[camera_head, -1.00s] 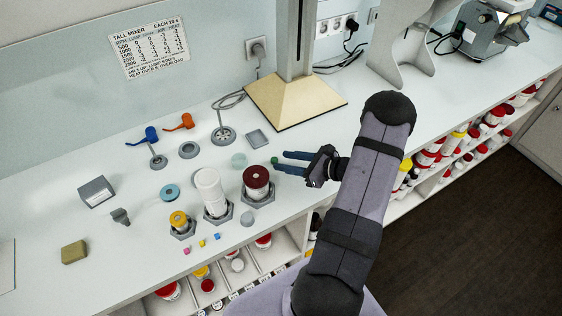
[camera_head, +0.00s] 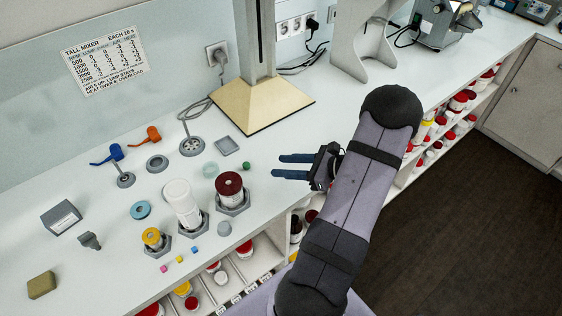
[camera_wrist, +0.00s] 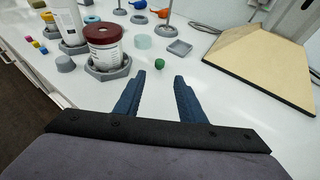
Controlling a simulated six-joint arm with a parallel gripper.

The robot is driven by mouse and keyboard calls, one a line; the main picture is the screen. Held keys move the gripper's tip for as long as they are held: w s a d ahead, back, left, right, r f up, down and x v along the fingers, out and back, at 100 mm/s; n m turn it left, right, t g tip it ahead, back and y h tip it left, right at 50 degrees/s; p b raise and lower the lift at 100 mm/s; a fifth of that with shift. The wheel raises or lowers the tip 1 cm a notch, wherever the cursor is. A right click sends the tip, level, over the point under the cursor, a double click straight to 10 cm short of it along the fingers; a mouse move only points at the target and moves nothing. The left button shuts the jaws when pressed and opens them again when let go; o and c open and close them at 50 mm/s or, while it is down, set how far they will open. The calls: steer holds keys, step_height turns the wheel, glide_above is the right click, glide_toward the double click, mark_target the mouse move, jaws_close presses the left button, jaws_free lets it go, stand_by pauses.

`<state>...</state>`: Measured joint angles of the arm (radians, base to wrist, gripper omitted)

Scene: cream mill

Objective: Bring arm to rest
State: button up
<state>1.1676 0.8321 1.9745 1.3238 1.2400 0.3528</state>
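My gripper (camera_head: 294,167) is open and empty, with its two blue fingers apart and pointing left in the head view. It hangs near the front edge of the white bench (camera_head: 290,128), to the right of the jar with the dark red lid (camera_head: 229,183). In the wrist view the fingers (camera_wrist: 157,82) point towards a small green ball (camera_wrist: 160,63) on the bench, with nothing between them. The ball also shows in the head view (camera_head: 247,165), left of the fingertips and apart from them.
A white jar (camera_head: 183,203) and a yellow-topped jar (camera_head: 152,238) stand in hexagonal grey holders. A beige mixer base (camera_head: 262,104) stands behind my gripper. Shelves of jars run below the bench edge.

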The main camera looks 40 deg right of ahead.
steer(key=shift+a, duration=0.1)
steer(key=s+a+r+n+g+y+p, duration=0.1)
steer(key=s+a+r+n+g, duration=0.15)
steer(key=a+n+g, duration=0.4)
steer(key=s+a+r+n+g+y+p, duration=0.1)
steer(key=s+a+r+n+g+p, duration=0.2)
steer(key=a, duration=0.6)
steer(key=s+a+n+g+h+b, duration=0.1)
steer(key=s+a+n+h+b, duration=0.1)
steer(key=n, duration=0.8)
steer(key=s+a+f+n+g+h+b, duration=0.1)
steer(key=s+a+n+h, duration=0.4)
steer(key=n, duration=0.5)
steer(key=shift+s+a+f+h+b, duration=0.15)
steer(key=shift+f+h+b, duration=0.1)
steer(key=shift+h+b, duration=0.4)
